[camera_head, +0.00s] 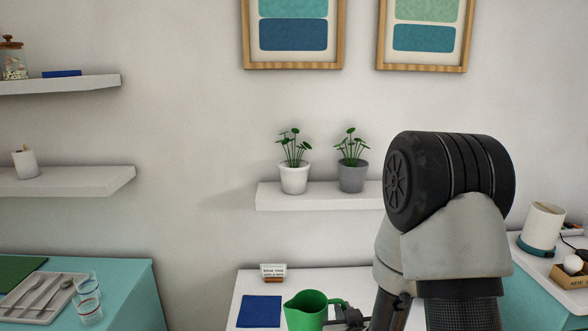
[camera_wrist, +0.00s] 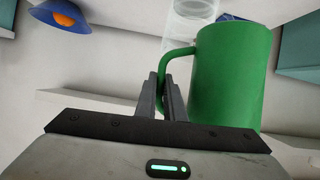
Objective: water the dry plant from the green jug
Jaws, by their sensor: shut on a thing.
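The green jug (camera_head: 306,311) shows at the bottom of the head view, its open top up and its lower part cut off by the frame edge. My gripper (camera_wrist: 165,88) is shut on the jug's handle, with the jug body (camera_wrist: 232,80) to the right of the fingers in the wrist view. I cannot tell if the jug touches the table. Two potted plants stand upright on the wall shelf above: one in a white pot (camera_head: 294,178), one in a grey pot (camera_head: 352,178). Both have green leaves; I cannot tell which is dry.
The wall shelf (camera_head: 290,202) runs behind my arm at the right. A small card (camera_head: 273,272) and a blue mat (camera_head: 260,311) are on the white table (camera_head: 320,281).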

